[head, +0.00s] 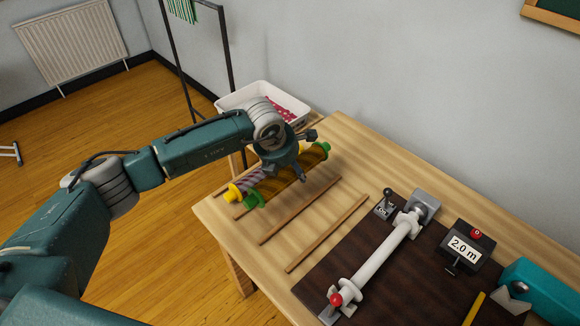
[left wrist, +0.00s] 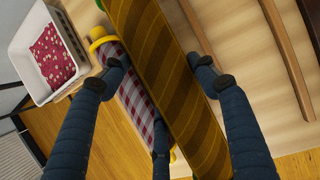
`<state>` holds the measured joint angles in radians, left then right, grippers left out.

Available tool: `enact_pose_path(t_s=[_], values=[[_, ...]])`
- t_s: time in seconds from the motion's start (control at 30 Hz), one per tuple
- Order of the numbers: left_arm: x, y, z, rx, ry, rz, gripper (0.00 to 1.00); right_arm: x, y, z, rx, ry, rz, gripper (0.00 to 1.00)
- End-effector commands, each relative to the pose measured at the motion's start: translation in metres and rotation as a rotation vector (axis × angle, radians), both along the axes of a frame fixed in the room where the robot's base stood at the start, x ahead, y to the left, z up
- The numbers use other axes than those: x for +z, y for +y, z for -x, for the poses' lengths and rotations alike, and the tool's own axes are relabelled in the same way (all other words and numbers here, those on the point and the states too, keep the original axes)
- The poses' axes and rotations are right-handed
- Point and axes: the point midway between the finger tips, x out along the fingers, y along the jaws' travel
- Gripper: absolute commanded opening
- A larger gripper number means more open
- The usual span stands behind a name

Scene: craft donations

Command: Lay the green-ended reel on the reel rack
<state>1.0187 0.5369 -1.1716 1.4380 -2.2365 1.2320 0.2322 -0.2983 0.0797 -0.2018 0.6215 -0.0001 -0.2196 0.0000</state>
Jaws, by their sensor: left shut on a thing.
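The green-ended reel (head: 311,162) is wound with gold-brown striped cloth and lies slantwise near the table's far left side. My left gripper (head: 285,172) comes down over its middle. In the left wrist view, the gripper's fingers (left wrist: 157,66) straddle the striped roll (left wrist: 172,78), shut on it. A yellow-ended reel (head: 234,192) with checked cloth lies close beside it, partly hidden; its cloth (left wrist: 136,88) shows in the wrist view. Thin wooden rails (head: 300,211) run across the table beside the reels, seemingly the reel rack. I cannot tell whether the held reel touches the rails. My right gripper is not in view.
A white bin (head: 240,98) with red patterned cloth stands behind the reels. A dark board (head: 375,275) to the right carries a white roller (head: 385,255) and a 2.0 m counter (head: 466,247). The rails (head: 327,234) nearer the board are bare.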

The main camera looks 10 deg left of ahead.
Motion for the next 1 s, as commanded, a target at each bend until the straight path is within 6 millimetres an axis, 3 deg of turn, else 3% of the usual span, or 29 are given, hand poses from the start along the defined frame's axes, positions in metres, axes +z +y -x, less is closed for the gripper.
enact_pose_path(t_s=[0.8, 1.0], values=[[-0.071, -0.001, 0.0, -0.003, -0.002, 0.001, 0.25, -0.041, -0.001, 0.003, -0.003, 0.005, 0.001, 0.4], [-0.078, -0.001, 0.0, -0.003, -0.002, 0.001, 0.25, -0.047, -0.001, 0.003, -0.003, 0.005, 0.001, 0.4]])
